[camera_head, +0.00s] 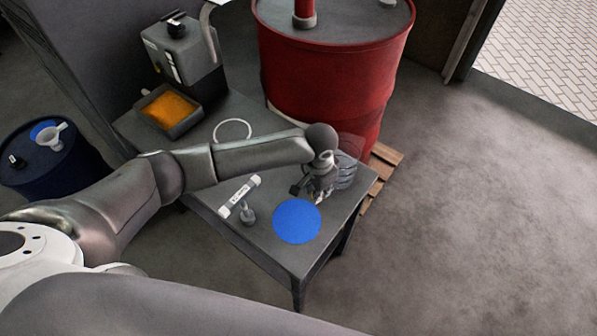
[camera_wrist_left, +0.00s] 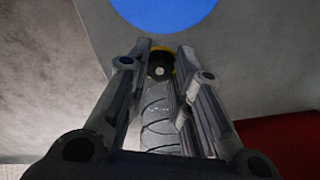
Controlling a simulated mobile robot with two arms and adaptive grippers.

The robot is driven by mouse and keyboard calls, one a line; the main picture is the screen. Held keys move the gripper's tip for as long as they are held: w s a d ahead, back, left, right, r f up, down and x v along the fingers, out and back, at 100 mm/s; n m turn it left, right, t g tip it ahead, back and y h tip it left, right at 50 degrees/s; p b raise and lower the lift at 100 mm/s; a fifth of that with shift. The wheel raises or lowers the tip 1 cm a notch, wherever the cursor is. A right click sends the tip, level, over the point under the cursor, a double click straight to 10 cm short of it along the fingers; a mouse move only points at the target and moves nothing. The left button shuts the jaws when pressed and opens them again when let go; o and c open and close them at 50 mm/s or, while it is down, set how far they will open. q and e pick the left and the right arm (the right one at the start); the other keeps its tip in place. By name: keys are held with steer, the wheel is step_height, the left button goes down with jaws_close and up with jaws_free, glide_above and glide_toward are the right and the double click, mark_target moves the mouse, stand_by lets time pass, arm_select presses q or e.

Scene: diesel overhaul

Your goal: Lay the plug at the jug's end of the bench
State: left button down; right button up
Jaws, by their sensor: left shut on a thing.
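My left gripper (camera_head: 318,197) is low over the right end of the grey bench (camera_head: 275,258), just above and right of the blue disc (camera_head: 297,222). In the left wrist view my left gripper (camera_wrist_left: 160,62) is shut on a small dark piece with a yellow rim (camera_wrist_left: 159,70), which seems to be the plug. Its shape is mostly hidden by the fingers. A clear ribbed vessel, likely the jug (camera_head: 347,172), stands behind the gripper at that end. It also shows between the fingers in the left wrist view (camera_wrist_left: 160,125). My right gripper is not in view.
A white labelled bar (camera_head: 239,196) and a grey round-topped part (camera_head: 248,216) are left of the blue disc. A white ring (camera_head: 232,121), an orange-filled tray (camera_head: 198,122) and a grey canister (camera_head: 190,57) are farther back. A red drum (camera_head: 330,75) stands behind the bench.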

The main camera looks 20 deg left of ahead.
arm_select(q)
steer(key=a+r+g, duration=0.1)
steer(key=a+r, duration=0.1)
steer(key=a, duration=0.4)
steer(key=shift+n, duration=0.4)
steer(key=f+b, duration=0.5)
steer(key=b, duration=0.1)
steer(key=shift+w+d+f, duration=0.1)
steer(key=shift+w+f, duration=0.3)
steer(key=shift+f+b, duration=0.4)
steer(key=shift+b, duration=0.45)
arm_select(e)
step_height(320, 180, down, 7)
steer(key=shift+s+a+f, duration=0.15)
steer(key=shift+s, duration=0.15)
arm_select(q)
steer(key=c, duration=1.2)
jaws_free()
steer(key=shift+r, duration=0.1)
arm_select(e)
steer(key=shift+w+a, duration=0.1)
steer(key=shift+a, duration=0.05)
